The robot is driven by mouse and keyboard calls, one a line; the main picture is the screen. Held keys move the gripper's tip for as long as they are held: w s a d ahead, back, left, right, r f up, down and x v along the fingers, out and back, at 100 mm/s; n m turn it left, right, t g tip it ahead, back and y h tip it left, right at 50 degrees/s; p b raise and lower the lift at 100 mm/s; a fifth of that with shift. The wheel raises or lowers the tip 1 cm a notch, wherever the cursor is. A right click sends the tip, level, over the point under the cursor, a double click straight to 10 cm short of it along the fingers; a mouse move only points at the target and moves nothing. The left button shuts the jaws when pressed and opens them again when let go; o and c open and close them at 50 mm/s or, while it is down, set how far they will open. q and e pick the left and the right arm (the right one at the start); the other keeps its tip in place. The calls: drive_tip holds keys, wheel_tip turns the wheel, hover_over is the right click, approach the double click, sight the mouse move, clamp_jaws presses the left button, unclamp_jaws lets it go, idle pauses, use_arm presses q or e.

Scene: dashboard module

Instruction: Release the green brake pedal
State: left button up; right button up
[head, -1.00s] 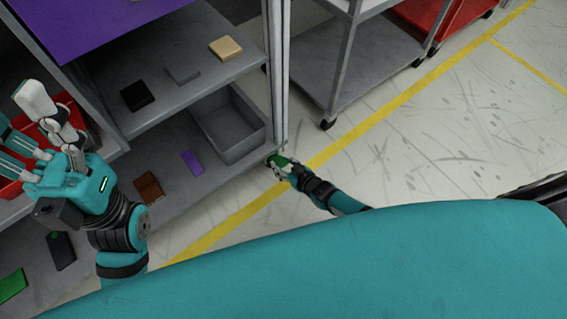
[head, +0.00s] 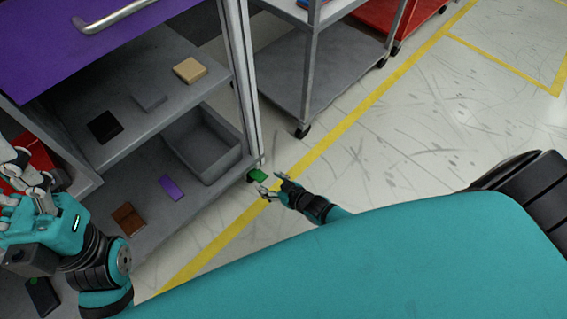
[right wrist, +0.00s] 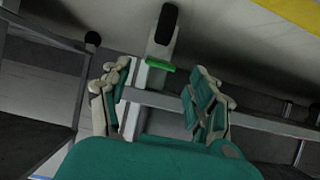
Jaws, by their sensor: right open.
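The green brake pedal (head: 259,176) sticks out at the foot of the grey shelf unit's near corner post, by the caster. My right gripper (head: 270,185) is open just off the pedal's right side, with nothing between its fingers.
The shelf unit's lower shelf holds a grey bin (head: 205,145), a purple block (head: 172,188) and a brown block (head: 128,219). A second grey cart (head: 330,75) stands behind. The floor (head: 430,120) to the right is clear, with yellow lines.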

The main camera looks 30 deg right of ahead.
drive_tip(key=v, duration=0.7)
drive_tip(key=shift+s, duration=0.25)
drive_tip(key=shift+d+r, duration=0.1)
